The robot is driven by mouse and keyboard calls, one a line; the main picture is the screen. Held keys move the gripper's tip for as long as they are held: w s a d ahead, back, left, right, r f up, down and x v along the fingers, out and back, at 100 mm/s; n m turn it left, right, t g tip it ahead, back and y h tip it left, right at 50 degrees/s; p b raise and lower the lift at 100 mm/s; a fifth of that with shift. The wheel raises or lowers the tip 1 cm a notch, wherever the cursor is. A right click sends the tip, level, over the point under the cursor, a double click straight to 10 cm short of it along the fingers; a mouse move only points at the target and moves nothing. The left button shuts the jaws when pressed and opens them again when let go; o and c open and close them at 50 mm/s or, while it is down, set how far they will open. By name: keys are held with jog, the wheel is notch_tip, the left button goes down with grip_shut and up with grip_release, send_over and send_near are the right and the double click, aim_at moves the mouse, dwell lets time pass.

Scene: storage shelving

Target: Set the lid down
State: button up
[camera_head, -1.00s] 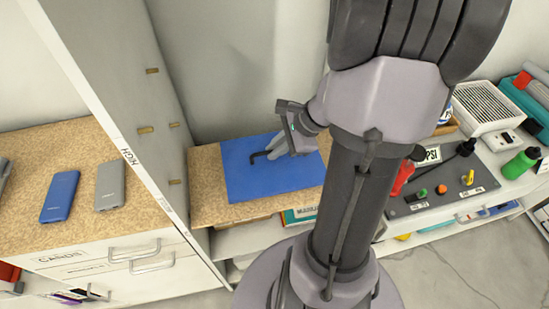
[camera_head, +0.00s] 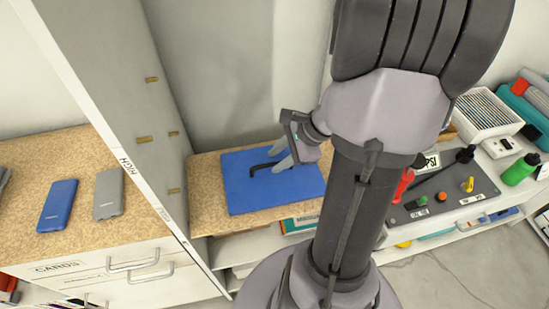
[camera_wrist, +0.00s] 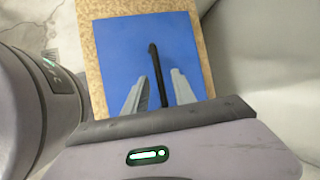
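A flat blue lid (camera_head: 245,190) with a thin black handle (camera_head: 257,167) lies on a speckled tan board in the bay right of the upright panel. It also shows in the wrist view (camera_wrist: 120,50), flat on the board, with the handle (camera_wrist: 154,62) running up its middle. My gripper (camera_head: 274,161) is over the lid. In the wrist view its two grey fingers (camera_wrist: 160,75) stand apart, one on each side of the handle, with blue lid visible in the gaps. Part of the handle's near end is hidden by my gripper.
A tall grey panel (camera_head: 125,110) divides the bays. Left of it, a blue device (camera_head: 59,205) and a grey one (camera_head: 109,193) lie on a speckled surface. At right stand a white vented box (camera_head: 486,112), a green bottle (camera_head: 521,169) and a grey control panel (camera_head: 440,200).

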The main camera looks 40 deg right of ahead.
jog(key=p+v, duration=0.4)
jog(key=v, duration=0.6)
jog(key=w+a+r+n+g, duration=0.1)
jog(key=w+a+r+n, duration=0.2)
jog(key=a, duration=0.4)
jog(key=w+a+r+n, duration=0.1)
jog(key=a+r+n, duration=0.3)
jog(key=a+n, duration=0.25)
jog(key=s+a+r+n, duration=0.2)
jog(key=a+n, duration=0.3)
jog(key=a, duration=0.2)
jog(key=s+a+r+n+t+h, duration=0.1)
jog(key=s+a+r+n, duration=0.2)
jog(key=a, duration=0.4)
jog(key=shift+s+a+n, duration=0.2)
jog(key=shift+s+n, duration=0.1)
jog(key=shift+n, duration=0.55)
